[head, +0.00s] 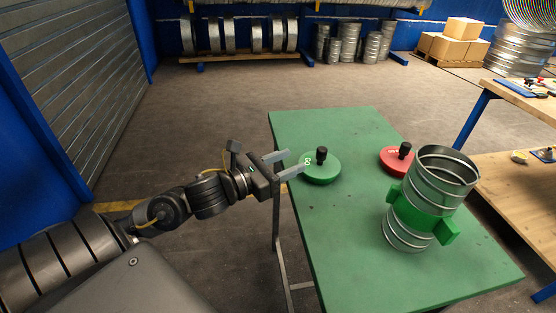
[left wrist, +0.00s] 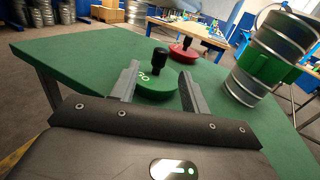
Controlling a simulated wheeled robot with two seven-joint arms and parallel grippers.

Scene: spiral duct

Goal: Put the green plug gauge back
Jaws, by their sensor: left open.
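A red plug gauge (head: 396,160) with a black knob stands further right. My right gripper is not in view.
A ribbed metal duct (head: 445,168) stands tilted in a green cradle (head: 446,229) on the table's right side. The table's front middle is clear. A wooden workbench (head: 528,185) is at the right. Metal rings and ducts stand along the back wall.

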